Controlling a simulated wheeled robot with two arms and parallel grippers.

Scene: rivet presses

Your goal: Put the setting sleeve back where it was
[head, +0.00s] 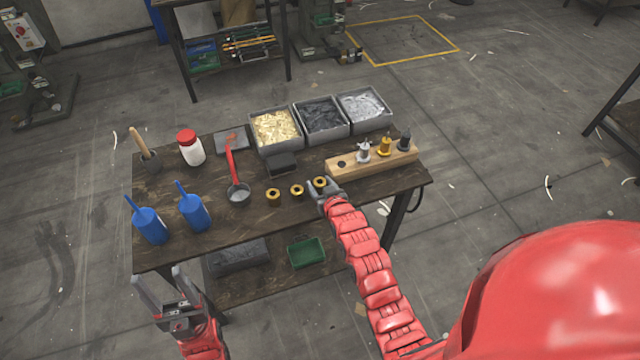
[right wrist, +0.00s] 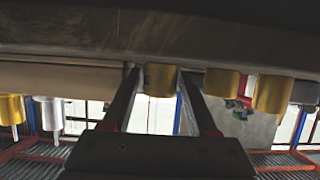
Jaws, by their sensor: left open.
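Three short brass sleeves with dark openings stand in a row at the front of the table: the left one (head: 273,194), the middle one (head: 297,190) and the right one (head: 320,182). My right gripper (head: 322,193) is at the right sleeve. In the right wrist view, which looks upside down, its fingers lie on either side of that sleeve (right wrist: 160,80), which stands on the table. Whether they press on it is unclear. My left gripper (head: 160,284) is open and empty, off the table's front left.
A wooden block (head: 372,172) holds silver, gold and dark pieces, with a dark spot at its left end. Three bins (head: 322,134) stand behind.

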